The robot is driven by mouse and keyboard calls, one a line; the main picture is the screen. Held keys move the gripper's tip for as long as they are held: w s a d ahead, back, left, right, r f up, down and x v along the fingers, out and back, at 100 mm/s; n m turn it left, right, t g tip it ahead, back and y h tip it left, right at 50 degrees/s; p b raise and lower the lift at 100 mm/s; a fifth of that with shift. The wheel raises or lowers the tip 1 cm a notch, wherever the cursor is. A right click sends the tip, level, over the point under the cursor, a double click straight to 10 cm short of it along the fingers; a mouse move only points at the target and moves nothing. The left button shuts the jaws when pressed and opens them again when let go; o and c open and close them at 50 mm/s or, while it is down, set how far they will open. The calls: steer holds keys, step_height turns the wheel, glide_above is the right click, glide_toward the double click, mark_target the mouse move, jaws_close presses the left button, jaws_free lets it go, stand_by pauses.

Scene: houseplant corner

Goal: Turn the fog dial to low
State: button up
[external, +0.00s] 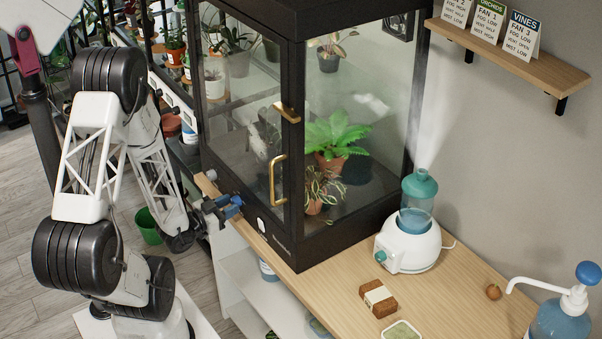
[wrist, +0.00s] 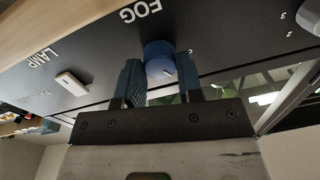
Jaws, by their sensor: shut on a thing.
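The fog dial (wrist: 159,62) is a round blue knob on the dark front panel (wrist: 220,45) of the glass plant cabinet (external: 297,130). The white FOG label (wrist: 140,10) stands beside it in the wrist view. A small pale mark shows on the dial's face near the fingers; the setting marks around it cannot be read. My gripper (wrist: 160,84) has one blue finger on each side of the dial and is shut on it. In the external view my gripper (external: 224,207) is at the cabinet's lower front, and the dial cannot be told apart from the fingers.
A white LAMP switch (wrist: 70,83) and a pale knob (wrist: 309,17) with small numbers share the panel. A brass door handle (external: 277,180) is near my gripper. A misting humidifier (external: 408,245) and brown block (external: 377,298) stand right on the wooden counter (external: 465,285).

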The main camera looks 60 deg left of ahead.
steer(key=m, duration=0.5)
steer(key=shift+m, duration=0.3)
steer(key=o, duration=0.9)
steer(key=shift+o, duration=0.2)
steer(key=shift+s, duration=0.2)
steer(key=s, duration=0.7)
steer(key=shift+s+f, duration=0.15)
steer(key=shift+f, duration=0.05)
stand_by(0.4)
stand_by(0.5)
